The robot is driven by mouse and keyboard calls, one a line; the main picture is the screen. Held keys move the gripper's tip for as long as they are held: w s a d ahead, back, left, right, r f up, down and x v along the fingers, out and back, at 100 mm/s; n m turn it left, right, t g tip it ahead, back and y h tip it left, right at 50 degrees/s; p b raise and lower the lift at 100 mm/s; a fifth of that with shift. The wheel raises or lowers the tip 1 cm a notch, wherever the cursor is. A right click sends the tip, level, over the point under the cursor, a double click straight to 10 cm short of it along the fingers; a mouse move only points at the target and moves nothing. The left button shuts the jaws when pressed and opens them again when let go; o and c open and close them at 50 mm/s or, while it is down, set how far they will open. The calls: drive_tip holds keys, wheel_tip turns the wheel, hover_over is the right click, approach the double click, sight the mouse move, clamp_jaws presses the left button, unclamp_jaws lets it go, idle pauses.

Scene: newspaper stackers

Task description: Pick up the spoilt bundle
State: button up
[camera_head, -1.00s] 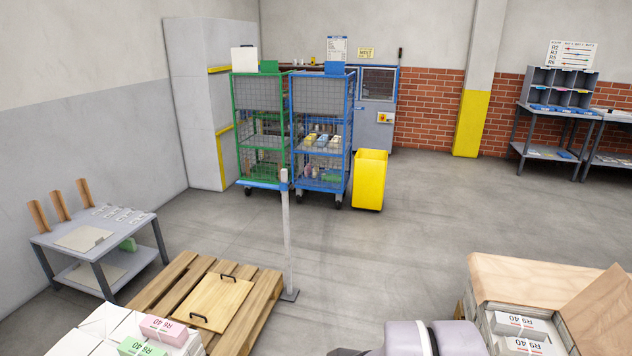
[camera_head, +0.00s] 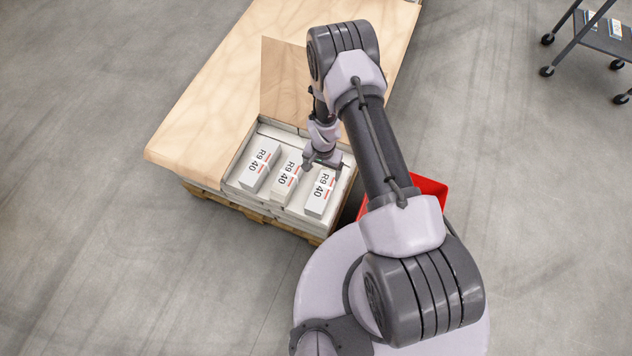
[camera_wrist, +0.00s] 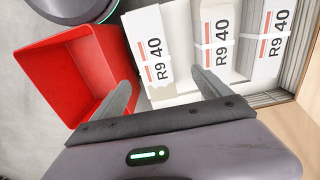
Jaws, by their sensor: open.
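Three white bundles marked R9 40 lie in a row on a pallet stack: a left one (camera_head: 259,168), a middle one (camera_head: 287,182) and a right one (camera_head: 320,192). I cannot tell which is spoilt. The wrist view shows the same row, with a bundle nearest the red bin (camera_wrist: 147,45), a middle one (camera_wrist: 214,37) and a far one (camera_wrist: 268,38). The bundle nearest the bin sits slightly tilted in that picture. My gripper (camera_head: 318,163) is above the row. Its fingers (camera_wrist: 165,90) are apart, with nothing held between them.
A red open bin (camera_wrist: 75,65) stands beside the stack; it is partly hidden behind my arm in the head view (camera_head: 430,187). A wooden board (camera_head: 215,110) covers the rest of the pallet, with an upright flap (camera_head: 285,80). A dark cart (camera_head: 600,40) stands at top right.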

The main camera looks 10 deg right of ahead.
sight(322, 187)
drive_tip(key=f+b, duration=0.1)
drive_tip(key=f, duration=0.2)
drive_tip(key=s+f+b, duration=0.1)
drive_tip(key=f, duration=0.2)
drive_tip(key=f+b, duration=0.1)
drive_tip(key=f, duration=0.2)
drive_tip(key=shift+s+f, duration=0.2)
drive_tip(key=shift+f, duration=0.05)
drive_tip(key=f+b, duration=0.1)
drive_tip(key=f, duration=0.1)
drive_tip(key=f+b, duration=0.1)
drive_tip(key=f, duration=0.1)
drive_tip(key=f+b, duration=0.1)
drive_tip(key=f, duration=0.1)
drive_tip(key=shift+w+d+b, duration=0.1)
drive_tip(key=shift+d+b, duration=0.15)
drive_tip(key=shift+b, duration=0.05)
drive_tip(key=shift+r, duration=0.1)
drive_tip(key=shift+c, duration=0.9)
drive_tip(key=shift+w, duration=0.1)
clamp_jaws()
